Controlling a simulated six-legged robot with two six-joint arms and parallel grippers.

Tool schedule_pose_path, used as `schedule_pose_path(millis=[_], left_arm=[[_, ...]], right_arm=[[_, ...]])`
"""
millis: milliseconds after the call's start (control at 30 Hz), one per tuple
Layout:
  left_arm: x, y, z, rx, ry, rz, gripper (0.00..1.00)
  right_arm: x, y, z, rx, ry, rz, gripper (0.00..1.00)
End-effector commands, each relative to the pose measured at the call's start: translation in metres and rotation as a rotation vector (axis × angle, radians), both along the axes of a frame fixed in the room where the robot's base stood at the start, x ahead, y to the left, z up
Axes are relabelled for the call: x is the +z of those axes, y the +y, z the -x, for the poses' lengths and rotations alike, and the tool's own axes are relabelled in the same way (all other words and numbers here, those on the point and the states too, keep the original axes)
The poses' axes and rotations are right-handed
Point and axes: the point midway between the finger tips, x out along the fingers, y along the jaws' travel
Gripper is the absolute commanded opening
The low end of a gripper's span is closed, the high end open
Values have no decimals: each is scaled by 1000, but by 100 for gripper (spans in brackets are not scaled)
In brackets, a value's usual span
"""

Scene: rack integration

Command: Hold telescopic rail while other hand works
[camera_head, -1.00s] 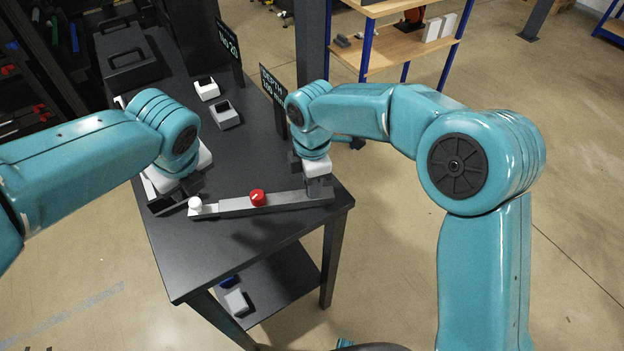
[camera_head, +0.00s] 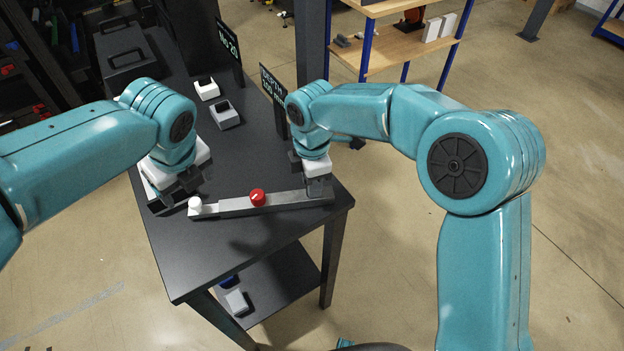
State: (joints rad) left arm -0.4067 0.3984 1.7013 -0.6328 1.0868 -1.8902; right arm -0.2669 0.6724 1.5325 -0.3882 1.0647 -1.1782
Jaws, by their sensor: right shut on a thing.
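The telescopic rail (camera_head: 283,200) is a long grey bar lying across the front part of the dark table. It has a red knob (camera_head: 257,197) near its middle and a white knob (camera_head: 195,203) at its left end. My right gripper (camera_head: 317,186) is shut on the rail near its right end. My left gripper (camera_head: 188,192) is just above and beside the rail's left end, close to the white knob. Its fingers are dark and partly hidden, so I cannot tell whether they are apart or touch anything.
The dark table (camera_head: 200,267) has a clear front part and a lower shelf with a small grey-white box (camera_head: 236,302). Two small boxes (camera_head: 225,115) stand behind the rail. A dark toolbox (camera_head: 128,57) and black signs (camera_head: 229,41) stand farther back.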

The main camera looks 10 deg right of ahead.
Motion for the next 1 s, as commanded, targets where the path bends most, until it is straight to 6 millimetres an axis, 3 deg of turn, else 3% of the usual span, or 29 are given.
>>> schedule_pose_path(millis=[167, 300, 500, 1000], left_arm=[[-5, -1, -21, 160, 138, 126, 77], [-28, 10, -41, 262, 208, 192, 77], [-49, 20, -42, 284, 231, 181, 77], [-106, 20, -42, 282, 228, 180, 77]], right_arm=[[-1, 0, 1, 0, 3, -1, 0], [-1, 0, 1, 0, 2, -1, 0], [-1, 0, 0, 0, 2, 0, 0], [-2, 0, 1, 0, 4, 0, 0]])
